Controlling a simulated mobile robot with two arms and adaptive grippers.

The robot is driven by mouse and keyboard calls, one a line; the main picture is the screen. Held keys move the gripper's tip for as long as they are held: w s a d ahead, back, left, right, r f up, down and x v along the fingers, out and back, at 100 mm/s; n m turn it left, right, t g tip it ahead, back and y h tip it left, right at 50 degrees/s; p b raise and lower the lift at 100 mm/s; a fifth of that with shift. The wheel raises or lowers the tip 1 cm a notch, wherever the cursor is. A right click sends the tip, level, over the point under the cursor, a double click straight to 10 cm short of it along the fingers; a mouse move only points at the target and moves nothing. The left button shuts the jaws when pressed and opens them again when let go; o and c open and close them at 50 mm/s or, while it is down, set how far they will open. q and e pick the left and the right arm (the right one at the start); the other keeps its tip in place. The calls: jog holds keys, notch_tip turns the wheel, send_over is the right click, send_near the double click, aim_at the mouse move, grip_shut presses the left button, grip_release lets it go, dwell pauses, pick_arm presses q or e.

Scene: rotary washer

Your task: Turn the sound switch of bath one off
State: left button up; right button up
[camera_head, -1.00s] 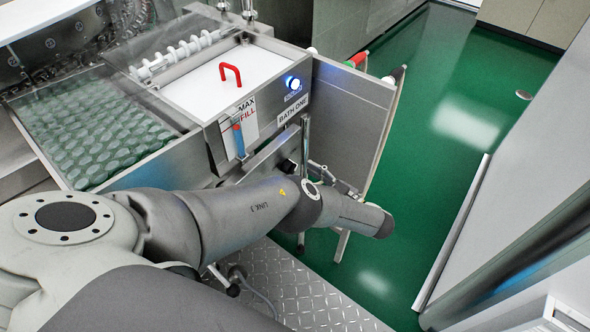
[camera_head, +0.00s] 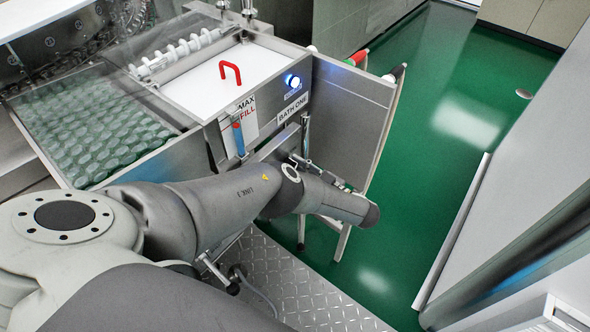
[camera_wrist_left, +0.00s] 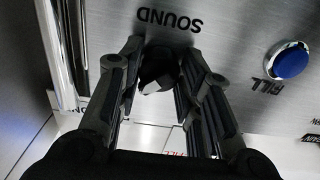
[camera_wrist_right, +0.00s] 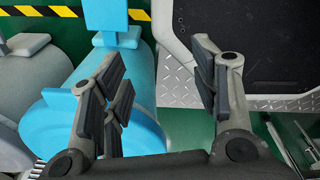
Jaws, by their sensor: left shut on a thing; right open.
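The sound switch (camera_wrist_left: 158,72) is a small black knob on a steel panel, below the upside-down word SOUND in the left wrist view. My left gripper (camera_wrist_left: 160,58) is at the panel with its fingers on both sides of the knob, shut on it. The fingers partly cover the knob, so its exact angle is hard to tell. In the head view, bath one (camera_head: 292,109) carries its name label, and my left arm hides the switch. My right gripper (camera_wrist_right: 160,70) is open and empty, away from the panel.
A blue FILL button (camera_wrist_left: 292,62) sits beside the switch. A steel side panel (camera_head: 345,115) stands right of the bath. The green floor (camera_head: 440,120) beyond is clear. Blue equipment (camera_wrist_right: 125,115) lies below my right gripper.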

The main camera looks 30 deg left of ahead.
pick_arm(q)
jog(key=shift+c, duration=0.6)
jog(key=shift+n, duration=0.3)
jog(key=n+b, duration=0.1)
jog(key=n, duration=1.6)
jog(key=shift+w, duration=0.1)
jog(key=o, duration=1)
jog(key=shift+r, duration=0.1)
jog(key=shift+o, duration=0.2)
